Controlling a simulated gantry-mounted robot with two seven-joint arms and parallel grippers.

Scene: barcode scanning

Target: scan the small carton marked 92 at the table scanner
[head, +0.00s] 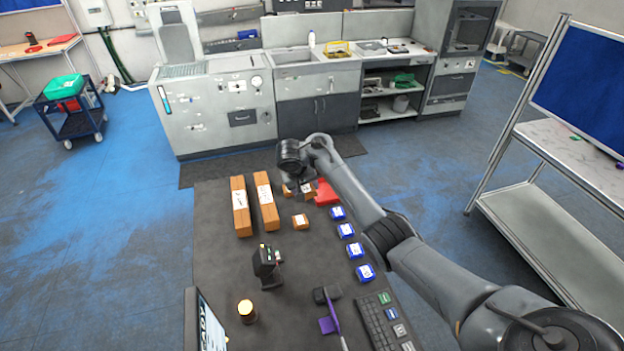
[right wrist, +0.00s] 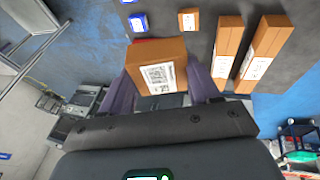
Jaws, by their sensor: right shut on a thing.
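My right gripper (head: 298,190) is shut on a small brown carton (head: 308,193) near the far edge of the dark table. In the right wrist view the carton (right wrist: 157,70) sits between the purple fingers, and a white barcode label shows on it. I cannot read a 92 on it. The gripper hides part of the carton in the head view. The black table scanner (head: 266,262) stands upright in the middle of the table, nearer the front than the carton and apart from it. My left gripper is not in view.
Two long brown boxes (head: 240,208) (head: 265,205) and another small carton (head: 300,221) lie left of and below the gripper. Several blue boxes (head: 346,230) line the right side near a red item (head: 326,192). A bottle (head: 246,310), purple item (head: 328,325) and keyboard (head: 382,320) are in front.

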